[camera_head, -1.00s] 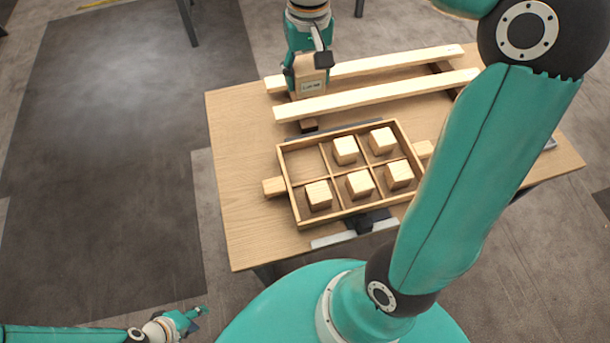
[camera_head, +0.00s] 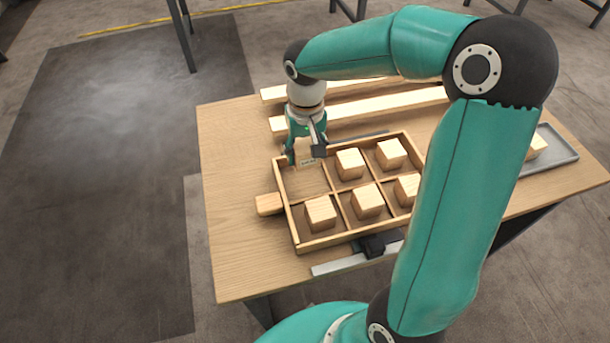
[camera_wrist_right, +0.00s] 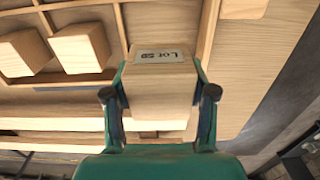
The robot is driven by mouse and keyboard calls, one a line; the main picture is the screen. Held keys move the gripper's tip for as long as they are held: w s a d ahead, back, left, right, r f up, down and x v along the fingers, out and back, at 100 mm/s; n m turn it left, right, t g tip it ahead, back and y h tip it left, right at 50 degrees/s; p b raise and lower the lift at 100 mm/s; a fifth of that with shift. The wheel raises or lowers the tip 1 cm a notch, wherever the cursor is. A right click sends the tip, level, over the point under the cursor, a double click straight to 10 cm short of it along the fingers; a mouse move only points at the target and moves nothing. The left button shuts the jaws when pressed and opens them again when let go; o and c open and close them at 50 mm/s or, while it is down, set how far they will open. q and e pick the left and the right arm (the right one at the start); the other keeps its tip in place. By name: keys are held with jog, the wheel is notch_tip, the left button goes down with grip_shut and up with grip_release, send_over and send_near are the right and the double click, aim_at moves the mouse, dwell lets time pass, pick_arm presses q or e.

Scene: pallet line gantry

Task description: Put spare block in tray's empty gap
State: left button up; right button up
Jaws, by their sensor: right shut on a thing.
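The divided wooden tray (camera_head: 287,212) lies on the table. Its back-left compartment (camera_head: 306,185) is empty; the other compartments hold pale wooden blocks. My right gripper (camera_head: 304,158) is at the back edge of that empty compartment, shut on a wooden block. The block's height over the compartment is unclear. My left gripper is not in view.
Two long pale rails (camera_head: 375,107) lie behind the tray. A grey shallow tray (camera_head: 558,158) at the right holds another block (camera_head: 537,146). A dark clamp-like part (camera_head: 380,244) is at the tray's front. My right arm covers the tray's right end.

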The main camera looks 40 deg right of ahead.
aim_at(306, 144)
jog(key=shift+f+b, duration=0.45)
jog(key=shift+f, duration=3.55)
jog(key=shift+f, duration=0.15)
jog(key=o, duration=1.2)
jog(key=shift+c, duration=0.2)
notch_tip(306, 144, up, 12)
jog(key=shift+r+p, duration=0.2)
jog(key=shift+p, duration=0.7)
